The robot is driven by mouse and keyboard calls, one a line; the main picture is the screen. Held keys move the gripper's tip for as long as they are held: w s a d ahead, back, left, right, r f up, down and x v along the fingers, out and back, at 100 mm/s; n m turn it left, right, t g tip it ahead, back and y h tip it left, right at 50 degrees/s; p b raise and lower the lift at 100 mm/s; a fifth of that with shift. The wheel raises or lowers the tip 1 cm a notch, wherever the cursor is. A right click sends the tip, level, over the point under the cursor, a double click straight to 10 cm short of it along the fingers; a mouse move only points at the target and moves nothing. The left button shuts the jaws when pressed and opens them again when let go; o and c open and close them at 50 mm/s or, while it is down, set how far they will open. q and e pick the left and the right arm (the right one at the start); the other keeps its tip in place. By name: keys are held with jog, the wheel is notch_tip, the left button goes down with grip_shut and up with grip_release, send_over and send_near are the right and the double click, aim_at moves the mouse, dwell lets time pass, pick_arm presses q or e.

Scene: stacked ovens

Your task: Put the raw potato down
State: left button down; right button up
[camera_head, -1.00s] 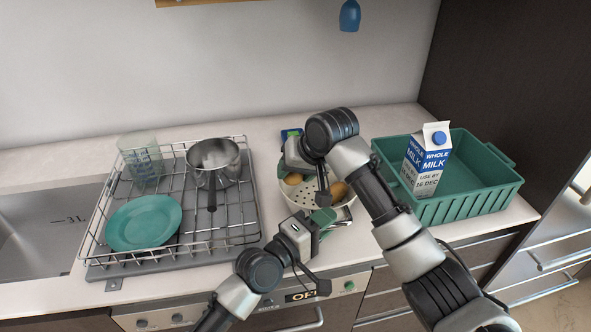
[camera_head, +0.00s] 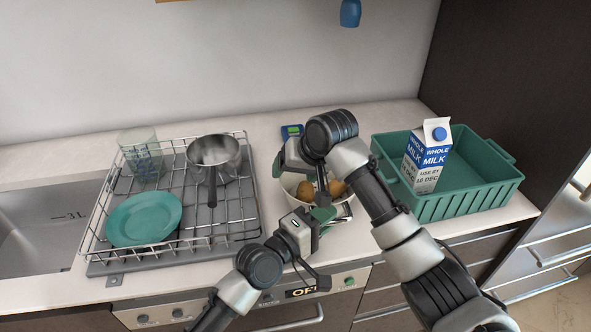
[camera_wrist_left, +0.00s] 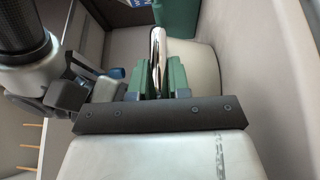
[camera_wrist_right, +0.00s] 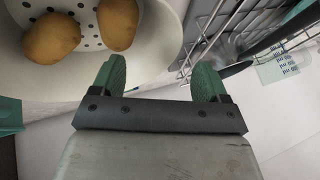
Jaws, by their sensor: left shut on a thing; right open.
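Two brown potatoes lie in a white perforated colander (camera_wrist_right: 163,42). In the head view one potato (camera_head: 305,191) is at left and another (camera_head: 337,188) at right, partly hidden by my arm. The right wrist view shows both potatoes (camera_wrist_right: 52,38) (camera_wrist_right: 117,23) resting inside. My right gripper (camera_wrist_right: 158,80) is open and empty beside the colander's rim; in the head view its hand (camera_head: 281,163) is at the colander's left side. My left gripper (camera_wrist_left: 161,78) is shut on the colander's shiny metal handle (camera_wrist_left: 158,48), at the front of the colander.
A wire rack (camera_head: 228,215) at left holds a green plate (camera_head: 144,219), a saucepan (camera_head: 213,158) and a clear cup (camera_head: 141,158). A green crate (camera_head: 464,194) with a milk carton (camera_head: 428,158) stands at right.

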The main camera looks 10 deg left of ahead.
jog(key=v, duration=1.3)
jog(key=shift+w+a+r, duration=0.2)
jog(key=shift+w, duration=0.05)
pick_arm(q)
jog(key=c, duration=1)
grip_release()
